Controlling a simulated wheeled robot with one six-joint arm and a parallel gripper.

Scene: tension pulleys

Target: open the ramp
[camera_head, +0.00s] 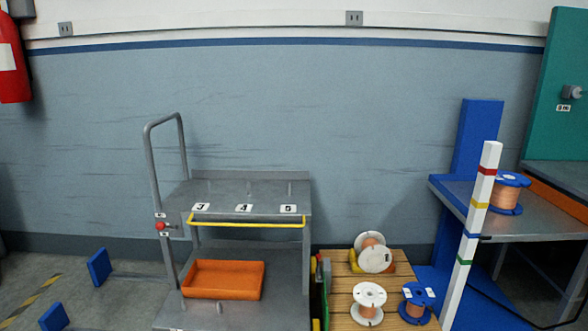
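No part in view can be told for certain as the ramp. A grey metal cart (240,185) stands left of centre with a tall handle (148,165) on its left. Its top shelf carries several numbered labels, and a yellow bar (247,224) runs along the front edge. A small red knob (160,226) sits on the handle post between two small labels. A grey metal shelf (520,220) on a blue stand (475,135) is at the right. My gripper is not in view.
An orange tray (223,279) sits on the cart's lower deck. Spools stand on a slatted wooden pallet (345,301) right of the cart. A banded white post (472,230) rises beside it. A blue-flanged spool (505,195) is on the right shelf. Blue plates (99,266) stand on the left floor.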

